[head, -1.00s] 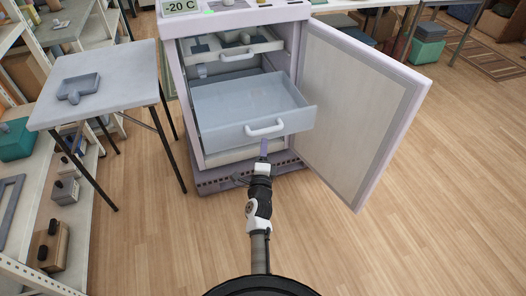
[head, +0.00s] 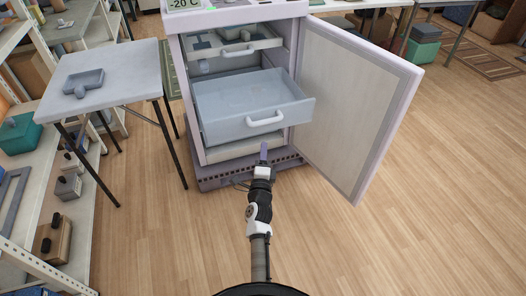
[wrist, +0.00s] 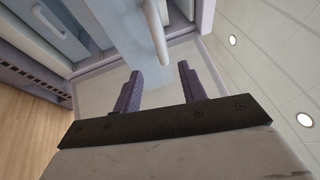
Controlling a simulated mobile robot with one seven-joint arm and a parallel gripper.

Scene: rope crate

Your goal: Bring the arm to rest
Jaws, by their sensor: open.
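My gripper (head: 263,152) is at the end of my arm, in front of the freezer and a little below the pulled-out drawer's handle. In the wrist view its two purple fingers (wrist: 160,92) stand apart with nothing between them. The white drawer handle (head: 265,119) is beyond the fingertips; in the wrist view this handle (wrist: 155,32) shows past them, apart from them as far as I can tell.
The freezer (head: 186,90) stands with its door (head: 345,105) swung open to the right. The translucent drawer (head: 235,112) sticks out. A grey folding table (head: 125,85) with a grey tray (head: 84,82) is at left, beside shelves (head: 75,215). The floor at right is clear.

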